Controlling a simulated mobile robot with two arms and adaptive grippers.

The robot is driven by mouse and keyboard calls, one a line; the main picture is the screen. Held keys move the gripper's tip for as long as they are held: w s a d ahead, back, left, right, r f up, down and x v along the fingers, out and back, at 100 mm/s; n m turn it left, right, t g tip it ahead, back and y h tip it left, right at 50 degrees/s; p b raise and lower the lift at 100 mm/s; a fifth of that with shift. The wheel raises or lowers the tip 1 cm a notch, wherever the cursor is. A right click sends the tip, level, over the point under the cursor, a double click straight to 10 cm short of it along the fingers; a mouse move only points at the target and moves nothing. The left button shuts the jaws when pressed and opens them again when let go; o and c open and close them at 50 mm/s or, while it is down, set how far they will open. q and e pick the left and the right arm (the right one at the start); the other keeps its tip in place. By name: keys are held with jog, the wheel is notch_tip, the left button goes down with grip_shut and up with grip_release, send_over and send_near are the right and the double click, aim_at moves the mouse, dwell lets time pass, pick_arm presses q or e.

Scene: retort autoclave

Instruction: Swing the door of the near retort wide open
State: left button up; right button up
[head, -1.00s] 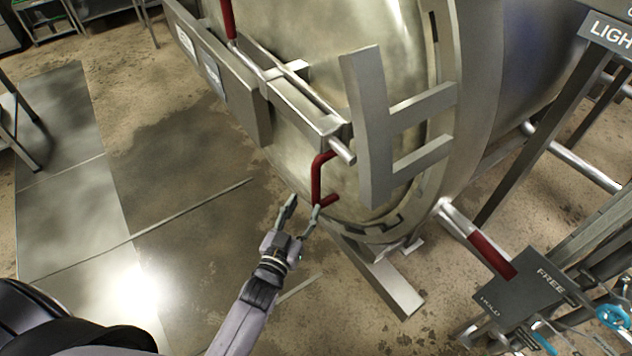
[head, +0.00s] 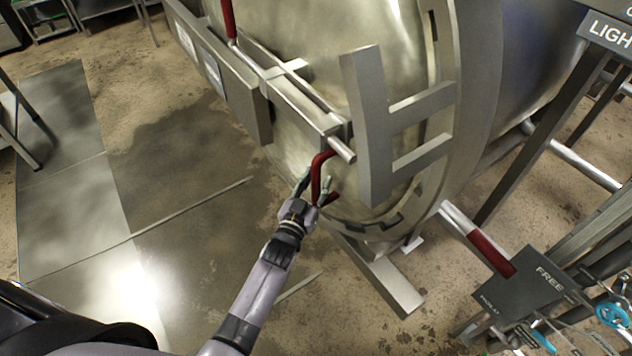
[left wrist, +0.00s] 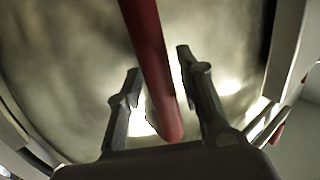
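The near retort's round metal door (head: 300,60) fills the upper middle of the head view and sits against its ring flange (head: 470,130). A red bent handle (head: 317,178) hangs low on the door, below the end of a metal bar. My left gripper (head: 315,186) is at this handle, with a finger on either side of it. In the left wrist view the red handle (left wrist: 150,60) runs down between the two spread fingers (left wrist: 158,90). Gaps show between the fingers and the handle. My right gripper is not in view.
A bracket (head: 368,120) stands out to the right of the handle. A dark panel (head: 525,290) marked FREE and a red-ended lever (head: 490,253) are at the lower right. The floor (head: 190,200) left of the door is clear.

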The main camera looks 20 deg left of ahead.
pick_arm(q)
grip_shut()
dwell(0.8)
